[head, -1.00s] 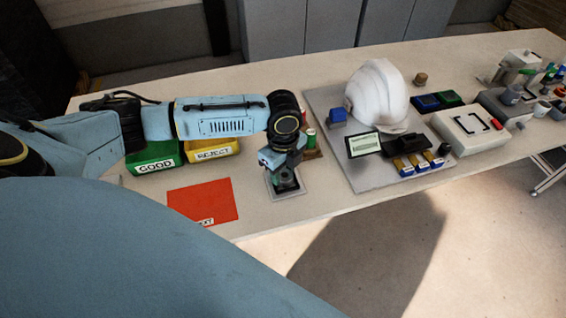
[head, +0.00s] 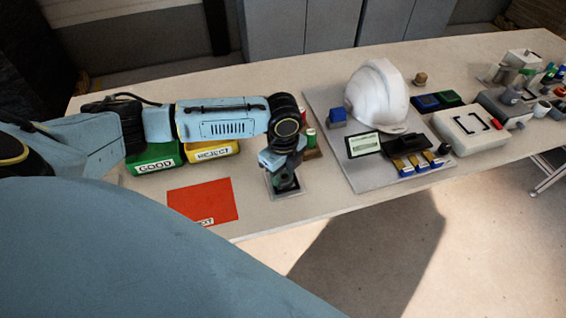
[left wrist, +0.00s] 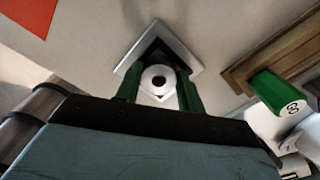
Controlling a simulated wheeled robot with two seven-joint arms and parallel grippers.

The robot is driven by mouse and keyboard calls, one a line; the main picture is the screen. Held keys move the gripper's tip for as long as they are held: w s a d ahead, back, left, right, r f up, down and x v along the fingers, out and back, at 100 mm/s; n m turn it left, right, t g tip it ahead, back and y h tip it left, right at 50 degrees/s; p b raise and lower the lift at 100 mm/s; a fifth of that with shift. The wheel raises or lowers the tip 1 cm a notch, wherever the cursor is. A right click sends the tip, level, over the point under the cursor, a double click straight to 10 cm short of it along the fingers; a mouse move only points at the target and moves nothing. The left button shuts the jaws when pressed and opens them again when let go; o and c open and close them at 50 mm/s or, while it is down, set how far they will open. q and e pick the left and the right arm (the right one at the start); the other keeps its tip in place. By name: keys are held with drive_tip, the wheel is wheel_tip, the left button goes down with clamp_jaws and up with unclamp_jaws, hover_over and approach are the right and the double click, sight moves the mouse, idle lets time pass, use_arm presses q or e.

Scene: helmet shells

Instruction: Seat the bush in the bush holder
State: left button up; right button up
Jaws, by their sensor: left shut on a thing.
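The bush (left wrist: 147,79) is a pale ring with a dark bore, seen end-on in the left wrist view. My left gripper (left wrist: 159,92) is shut on it, with a green finger on each side. A grey, square-edged fixture (left wrist: 185,55), seemingly the bush holder, lies below and behind the bush. The fingers and bush hide much of it, so I cannot tell whether they touch. In the head view my left gripper (head: 285,184) points down over this fixture (head: 301,192), and the bush is hidden there. My right gripper is not in view.
A wooden rack with a green plug (left wrist: 275,92) stands close to the right of the gripper. The red mat (head: 205,200), green GOOD bin (head: 153,166) and yellow REJECT bin (head: 213,153) lie left. A grey board (head: 350,180) with a white helmet (head: 377,92) lies right.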

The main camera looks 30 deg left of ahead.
use_arm(q)
drive_tip(key=o, duration=0.9)
drive_tip(key=shift+r, duration=0.1)
